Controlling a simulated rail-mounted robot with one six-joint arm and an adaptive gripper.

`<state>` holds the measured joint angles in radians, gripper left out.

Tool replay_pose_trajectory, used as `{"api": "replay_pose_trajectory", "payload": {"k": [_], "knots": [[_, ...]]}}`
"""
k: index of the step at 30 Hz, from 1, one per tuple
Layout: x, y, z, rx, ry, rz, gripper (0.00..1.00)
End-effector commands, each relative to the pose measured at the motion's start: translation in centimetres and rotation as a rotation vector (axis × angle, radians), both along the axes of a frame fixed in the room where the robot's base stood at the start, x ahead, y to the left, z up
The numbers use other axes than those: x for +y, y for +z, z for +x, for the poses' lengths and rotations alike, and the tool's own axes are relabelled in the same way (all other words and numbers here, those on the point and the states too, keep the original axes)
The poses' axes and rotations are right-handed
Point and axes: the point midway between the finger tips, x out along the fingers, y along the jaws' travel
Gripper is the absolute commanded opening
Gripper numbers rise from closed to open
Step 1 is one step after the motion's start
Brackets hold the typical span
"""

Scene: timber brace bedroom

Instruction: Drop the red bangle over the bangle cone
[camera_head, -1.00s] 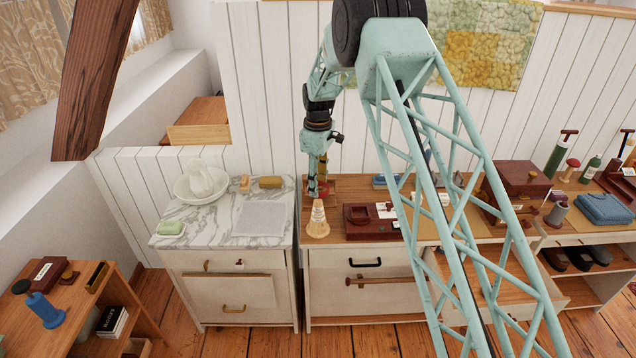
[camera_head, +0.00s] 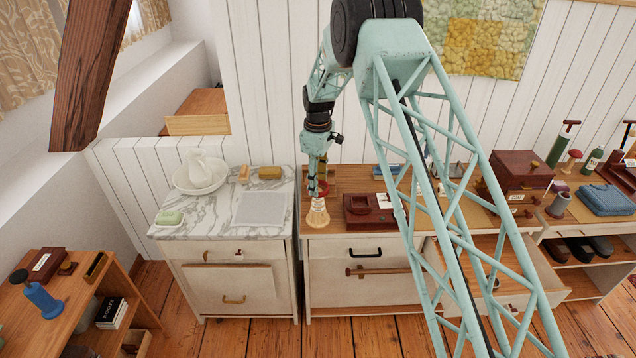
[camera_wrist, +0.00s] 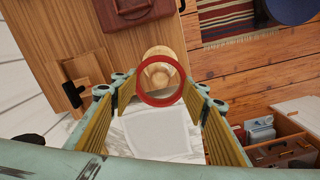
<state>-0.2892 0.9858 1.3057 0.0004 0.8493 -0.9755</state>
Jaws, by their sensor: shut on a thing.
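The red bangle (camera_wrist: 162,104) is held across its width between the fingers of my gripper (camera_wrist: 161,86). In the head view the bangle (camera_head: 323,188) shows by the fingertips, partly hidden by my gripper (camera_head: 317,190). The pale wooden bangle cone (camera_head: 318,215) stands upright on the wooden counter just below the gripper. In the wrist view the cone (camera_wrist: 158,74) shows through the ring, its tip inside the ring's outline and part of its body past the far edge. The height gap between ring and tip is hard to tell.
The marble-topped cabinet (camera_head: 222,230) with a grey mat (camera_head: 260,208) and white bowl (camera_head: 200,185) is to the left. A dark red box (camera_head: 365,212) sits right of the cone on the wooden counter (camera_head: 335,228). The wall is close behind.

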Motion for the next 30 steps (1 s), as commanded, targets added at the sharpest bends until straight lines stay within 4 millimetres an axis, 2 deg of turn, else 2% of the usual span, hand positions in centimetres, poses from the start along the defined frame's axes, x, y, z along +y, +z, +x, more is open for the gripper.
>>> {"api": "replay_pose_trajectory", "payload": {"k": [19, 20, 24, 30], "knots": [[0.0, -0.72, 0.0, 0.0, 0.0, 0.0, 0.31], [0.0, -0.72, 0.0, 0.0, 0.0, 0.0, 0.44], [-0.01, -0.73, 0.0, 0.0, 0.0, 0.0, 0.57], [0.0, -0.73, -0.01, 0.0, 0.0, 0.0, 0.58]]}}
